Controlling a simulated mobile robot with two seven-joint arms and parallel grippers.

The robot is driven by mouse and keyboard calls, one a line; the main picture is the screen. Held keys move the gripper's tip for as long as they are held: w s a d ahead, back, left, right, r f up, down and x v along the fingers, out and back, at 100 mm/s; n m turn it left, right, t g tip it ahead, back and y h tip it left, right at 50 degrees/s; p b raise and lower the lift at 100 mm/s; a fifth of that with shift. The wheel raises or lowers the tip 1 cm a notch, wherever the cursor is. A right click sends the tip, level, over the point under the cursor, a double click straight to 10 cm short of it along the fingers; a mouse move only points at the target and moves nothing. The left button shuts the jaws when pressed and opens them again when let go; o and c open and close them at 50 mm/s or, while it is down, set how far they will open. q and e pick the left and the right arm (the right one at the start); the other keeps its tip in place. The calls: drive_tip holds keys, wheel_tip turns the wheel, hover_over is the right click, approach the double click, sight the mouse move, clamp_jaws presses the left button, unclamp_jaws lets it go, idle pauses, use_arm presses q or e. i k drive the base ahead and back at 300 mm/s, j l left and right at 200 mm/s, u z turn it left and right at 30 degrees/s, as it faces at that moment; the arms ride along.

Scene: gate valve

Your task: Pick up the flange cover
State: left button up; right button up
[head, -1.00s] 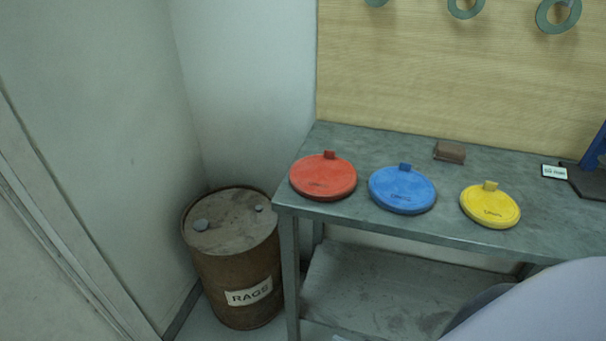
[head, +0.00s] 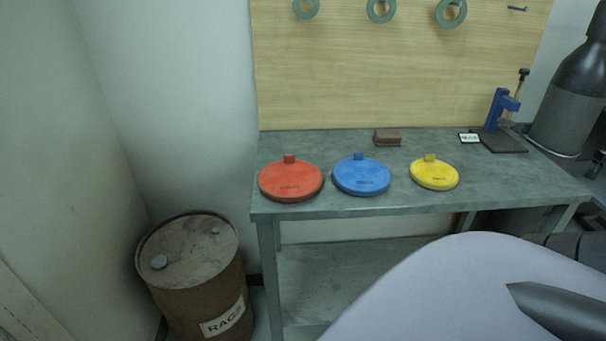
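Three round flange covers with small tabs lie flat in a row on a grey workbench (head: 480,185). The red cover (head: 291,182) is at the left and looks largest. The blue cover (head: 361,176) is in the middle. The yellow cover (head: 434,174) is at the right and looks smallest. Nothing touches them. Neither of my grippers is in the head view. A pale rounded part and a dark pointed part at the lower right hide the bench's lower right portion.
A rusty drum (head: 193,268) labelled RAGS stands left of the bench. A brown block (head: 387,138), a small label card (head: 469,138) and a blue stand (head: 497,110) are at the bench's back. Green rings (head: 381,9) hang on the wooden board (head: 400,70). A dark cylinder (head: 570,100) stands at the right.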

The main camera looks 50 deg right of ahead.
sight(289, 179)
drive_tip(key=j+z, duration=0.1)
drive_tip(key=z, duration=1.05)
